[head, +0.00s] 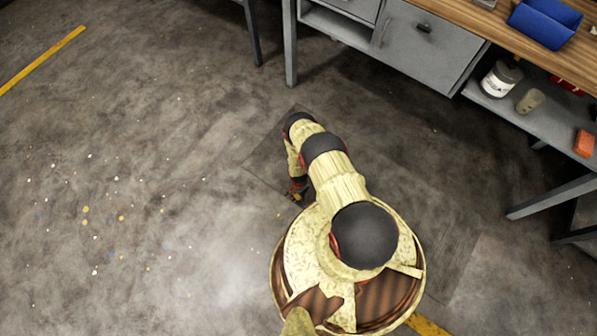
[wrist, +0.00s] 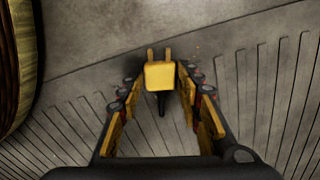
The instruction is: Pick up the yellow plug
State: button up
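The yellow plug (wrist: 160,75) lies on the grey floor in the wrist view, its two prongs pointing up the picture and a short dark cord end toward me. My gripper (wrist: 160,82) is open, with one finger on each side of the plug. A narrow gap shows between the plug and each finger, so they look apart. In the head view my gripper (head: 297,190) is low by the floor, partly hidden by my arm, and I cannot make out the plug clearly there.
A grey mat with ribbed grooves (wrist: 265,85) lies around the plug. A grey workbench (head: 415,45) stands at the upper right, with a blue bin (head: 545,22) on top and a white jar (head: 501,79) on its lower shelf.

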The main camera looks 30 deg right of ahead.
grip_shut()
jog(key=shift+r, duration=0.1)
jog(key=shift+w+r+p, duration=0.1)
jog(key=shift+r+p, duration=0.2)
jog(key=shift+r, duration=0.2)
notch_tip(320, 180, up, 3)
jog(key=shift+f+p, duration=0.15)
jog(key=shift+p, duration=0.55)
jog(key=s+d+r+p, duration=0.3)
jog(key=s+r+p, duration=0.3)
jog(key=s+r, duration=0.3)
jog(key=s, duration=0.4)
jog(key=shift+s, duration=0.4)
